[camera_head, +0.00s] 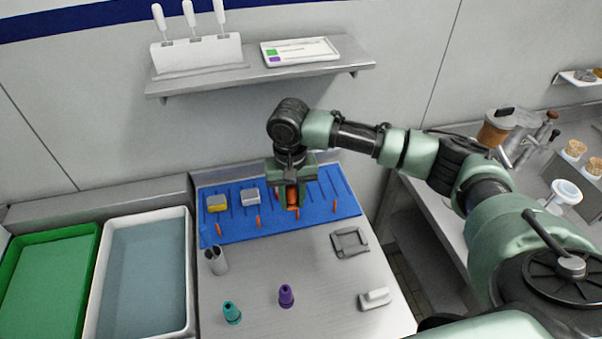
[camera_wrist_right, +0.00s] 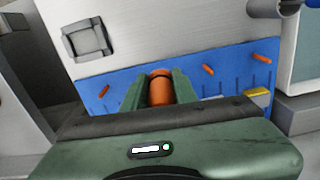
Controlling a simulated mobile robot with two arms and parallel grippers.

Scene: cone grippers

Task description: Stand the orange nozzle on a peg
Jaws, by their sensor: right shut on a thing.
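My right gripper (camera_head: 291,205) is above the blue mat (camera_head: 238,231), fingers pointing down. It is shut on the orange nozzle (camera_wrist_right: 160,88), which shows between the two green fingers in the right wrist view. In the head view only part of the nozzle (camera_head: 292,194) shows; the fingers hide the rest. Several short orange pegs stand in a row along the mat's near side, one (camera_head: 257,222) left of the gripper and one (camera_head: 334,204) right of it. I cannot tell whether the nozzle touches the mat or a peg. My left gripper is not in view.
A teal nozzle (camera_head: 232,312) and a purple nozzle (camera_head: 286,296) stand on the grey worktop. A yellow-sided block (camera_head: 216,203) and a grey block (camera_head: 250,196) sit on the mat. A metal cup (camera_head: 216,261) and a grey frame (camera_head: 350,243) are near its front edge.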

